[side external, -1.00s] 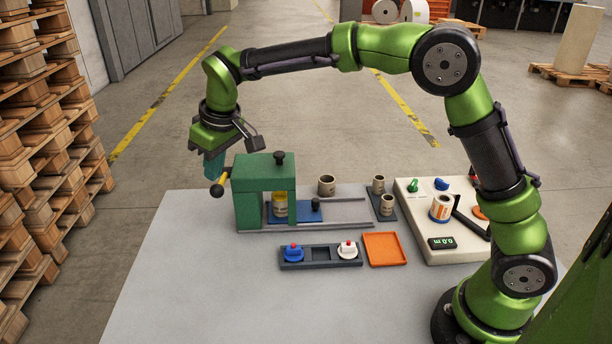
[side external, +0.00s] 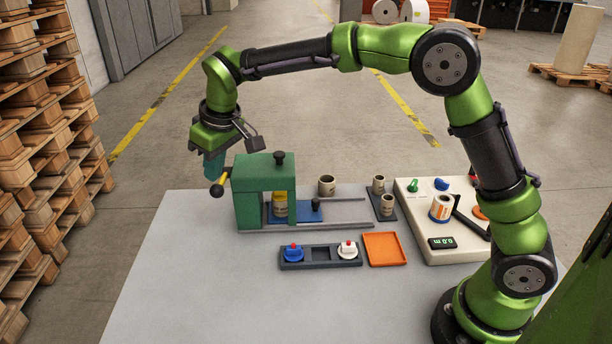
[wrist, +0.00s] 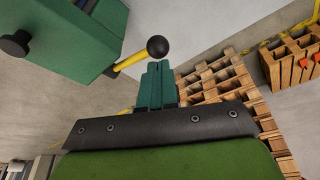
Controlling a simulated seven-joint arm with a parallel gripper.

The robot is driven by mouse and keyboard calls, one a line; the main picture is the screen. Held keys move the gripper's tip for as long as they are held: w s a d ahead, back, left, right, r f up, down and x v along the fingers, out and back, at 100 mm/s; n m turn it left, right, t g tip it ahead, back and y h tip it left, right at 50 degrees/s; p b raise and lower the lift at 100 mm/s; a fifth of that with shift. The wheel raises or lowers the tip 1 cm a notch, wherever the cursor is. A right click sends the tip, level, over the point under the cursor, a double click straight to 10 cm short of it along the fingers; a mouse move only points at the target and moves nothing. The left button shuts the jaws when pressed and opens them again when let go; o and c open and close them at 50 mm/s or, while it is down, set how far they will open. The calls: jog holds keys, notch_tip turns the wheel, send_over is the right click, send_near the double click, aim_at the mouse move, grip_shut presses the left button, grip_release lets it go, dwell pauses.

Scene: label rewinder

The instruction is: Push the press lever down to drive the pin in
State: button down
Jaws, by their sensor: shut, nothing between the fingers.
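The green press (side external: 264,180) stands at the far left of the table. Its yellow press lever (side external: 223,179) sticks out on the left side and ends in a black ball knob (side external: 217,191). My gripper (side external: 212,177) is shut and empty, beside the lever close to the knob. In the wrist view the teal fingertips (wrist: 159,66) are together just below the black knob (wrist: 157,47) and the yellow lever (wrist: 131,60). I cannot tell whether they touch. A yellow-banded core (side external: 280,204) sits inside the press on a blue carriage (side external: 310,209). The pin itself is not clearly visible.
A dark tray (side external: 320,254) with blue and white knobbed pieces and an orange tray (side external: 385,249) lie in front. Brown cores (side external: 327,185) stand behind. A pale control unit (side external: 462,247) is at the right. The table's front left is clear.

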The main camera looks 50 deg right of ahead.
aim_at(220, 188)
jog(key=shift+f, duration=3.5)
jog(key=shift+r, duration=5.6)
jog(key=shift+w+f, duration=0.1)
jog(key=s+d+m+t, duration=0.1)
jog(key=s+d, duration=0.3)
jog(key=s, duration=0.5)
jog(key=s+d+m+t, duration=0.1)
jog(key=s+d+m, duration=0.2)
jog(key=s, duration=0.6)
jog(key=s+d+m+t+y, duration=0.1)
jog(key=s+d+m+t, duration=0.1)
jog(key=s+d, duration=0.4)
jog(key=s+m, duration=0.1)
jog(key=s, duration=0.2)
jog(key=shift+s, duration=0.4)
